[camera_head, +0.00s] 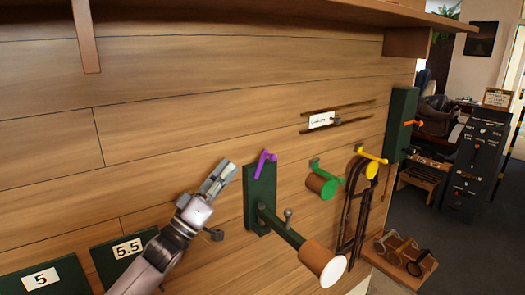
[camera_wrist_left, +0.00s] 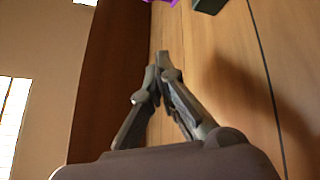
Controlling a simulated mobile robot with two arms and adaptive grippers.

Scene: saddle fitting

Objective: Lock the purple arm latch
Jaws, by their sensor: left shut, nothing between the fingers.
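The purple arm latch (camera_head: 263,163) sits at the top of a dark green wall plate (camera_head: 260,195) in the head view. A green arm with a brown and white round end (camera_head: 322,262) sticks out from that plate. My left gripper (camera_head: 222,176) is shut and empty, just left of the plate and the latch, apart from both. In the left wrist view the closed fingers (camera_wrist_left: 158,72) point up along the wooden wall. A bit of the purple latch (camera_wrist_left: 165,2) and the dark plate (camera_wrist_left: 208,5) show at the top edge. My right gripper is not in view.
A green latch with a brown peg (camera_head: 322,185) and a yellow latch (camera_head: 371,158) with a hanging bridle are to the right. A labelled rack (camera_head: 322,120) is above. Plates marked 5 (camera_head: 42,280) and 5.5 (camera_head: 125,250) are at lower left. Bare wall lies above the gripper.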

